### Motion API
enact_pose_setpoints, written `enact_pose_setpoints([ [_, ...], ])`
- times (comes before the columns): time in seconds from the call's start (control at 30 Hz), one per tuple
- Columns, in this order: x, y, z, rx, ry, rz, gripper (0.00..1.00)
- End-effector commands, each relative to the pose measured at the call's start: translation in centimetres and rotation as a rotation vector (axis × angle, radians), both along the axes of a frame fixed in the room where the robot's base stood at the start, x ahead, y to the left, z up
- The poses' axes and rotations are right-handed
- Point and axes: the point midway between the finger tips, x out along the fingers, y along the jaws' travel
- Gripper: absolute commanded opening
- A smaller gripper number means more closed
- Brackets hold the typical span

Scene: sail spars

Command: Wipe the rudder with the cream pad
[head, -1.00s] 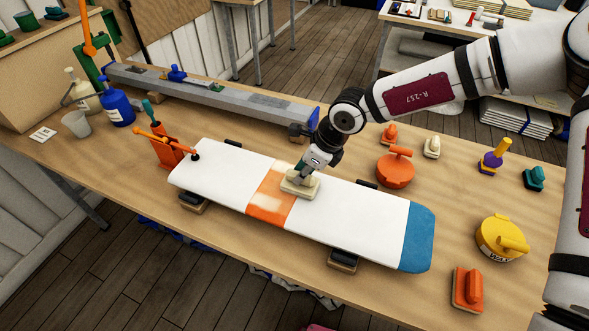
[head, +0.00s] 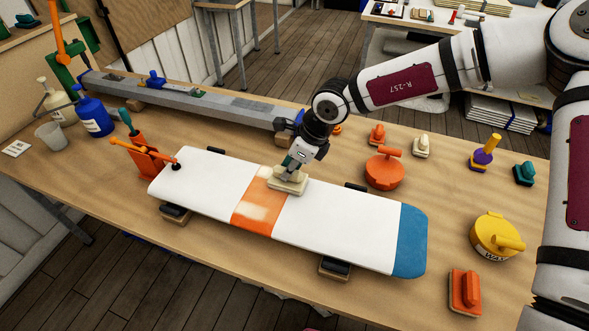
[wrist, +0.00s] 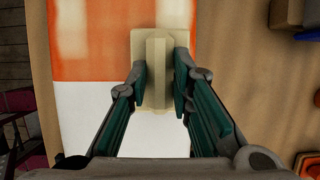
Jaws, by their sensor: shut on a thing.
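The rudder (head: 335,228) is a long white board with an orange band and a blue end, lying flat on supports on the bench. Whitish smeared patches (head: 262,207) show on the orange band. My gripper (head: 290,170) is shut on the grip of the cream pad (head: 288,184). The pad rests on the rudder at the far edge of the orange band, partly over the white. In the wrist view, the gripper's green fingers (wrist: 162,85) close on both sides of the cream pad's raised grip (wrist: 155,50). The surface under the pad is hidden.
Behind lies a long grey beam (head: 200,98). An orange round tin (head: 384,172), a yellow wax tin (head: 496,236), an orange pad (head: 464,291) and several small coloured pads stand to the right. Bottles (head: 93,115) stand left.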

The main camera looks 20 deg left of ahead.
Motion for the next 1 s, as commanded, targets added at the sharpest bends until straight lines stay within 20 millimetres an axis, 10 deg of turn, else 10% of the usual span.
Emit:
enact_pose_setpoints([
  [1.0, 0.4, 6.1, 0.3, 0.000, 0.001, 0.000, 0.00],
])
